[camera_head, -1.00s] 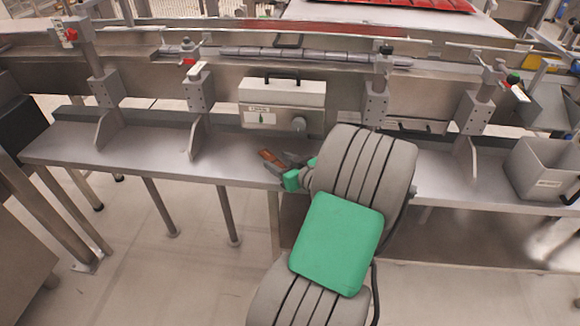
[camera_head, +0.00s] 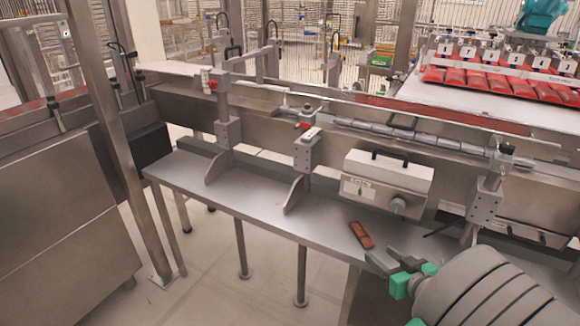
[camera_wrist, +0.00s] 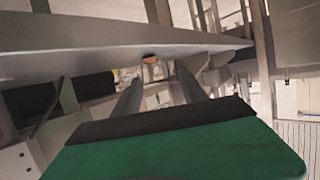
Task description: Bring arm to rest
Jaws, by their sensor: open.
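My gripper (camera_head: 378,258) is at the lower right of the head view, at the front edge of the grey metal shelf. Its two grey fingers are apart with nothing between them, and green parts sit behind them. A small orange-brown block (camera_head: 361,235) lies on the shelf just beyond the fingertips, apart from them. In the wrist view an orange-brown patch (camera_wrist: 150,60) shows ahead between the fingers. My grey arm runs off the lower right of the head view.
The metal shelf (camera_head: 260,205) runs along the conveyor, with upright brackets (camera_head: 301,160) on it. A grey box with a black handle (camera_head: 388,185) stands behind the block. Red packs (camera_head: 500,80) lie at the back right. Open floor shows below the shelf.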

